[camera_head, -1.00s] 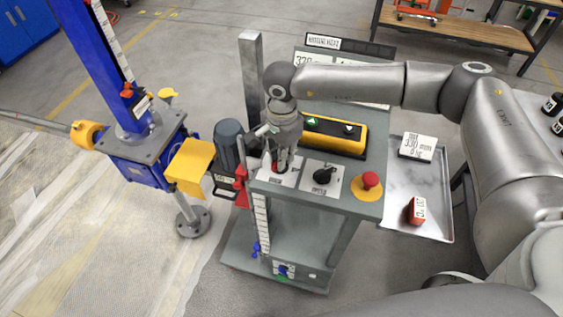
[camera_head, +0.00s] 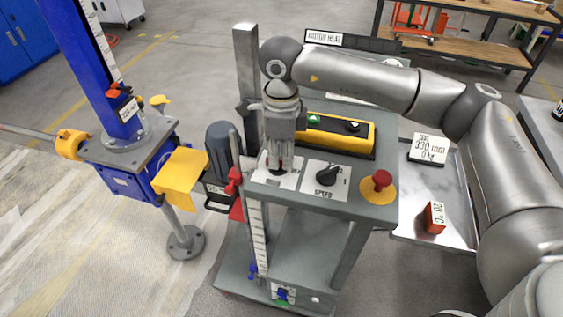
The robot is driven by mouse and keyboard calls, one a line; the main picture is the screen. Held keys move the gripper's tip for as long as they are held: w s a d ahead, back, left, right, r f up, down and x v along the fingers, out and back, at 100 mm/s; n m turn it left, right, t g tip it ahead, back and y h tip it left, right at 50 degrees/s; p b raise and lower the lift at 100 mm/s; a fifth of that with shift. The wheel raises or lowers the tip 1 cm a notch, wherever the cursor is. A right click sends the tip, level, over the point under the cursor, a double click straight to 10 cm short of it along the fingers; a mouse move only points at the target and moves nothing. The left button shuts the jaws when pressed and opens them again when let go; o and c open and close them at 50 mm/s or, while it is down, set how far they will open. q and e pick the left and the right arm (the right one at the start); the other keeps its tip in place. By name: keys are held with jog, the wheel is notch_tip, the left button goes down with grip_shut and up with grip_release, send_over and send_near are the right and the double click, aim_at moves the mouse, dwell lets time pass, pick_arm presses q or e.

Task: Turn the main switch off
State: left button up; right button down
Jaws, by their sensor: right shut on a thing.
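The main switch (camera_head: 284,171) is a small red handle on a white labelled plate (camera_head: 291,182) at the front left of the grey console top. My right gripper (camera_head: 279,166) points down over this plate and is shut on the switch handle. The fingers cover most of the handle, so its angle is hard to tell. My left gripper is not in view.
Right of the plate are a black speed knob (camera_head: 328,175) and a red mushroom button (camera_head: 381,182). A yellow control box (camera_head: 340,135) lies behind. A blue screw jack (camera_head: 125,165) stands left. A metal tray (camera_head: 455,205) holds labelled blocks on the right.

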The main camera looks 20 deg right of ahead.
aim_at(280, 159)
jog(key=shift+m+b, duration=0.65)
jog(key=shift+m, duration=0.35)
jog(key=shift+r, duration=0.1)
jog(key=c, duration=1.5)
grip_release()
jog(key=shift+a, duration=0.1)
notch_tip(280, 159, up, 12)
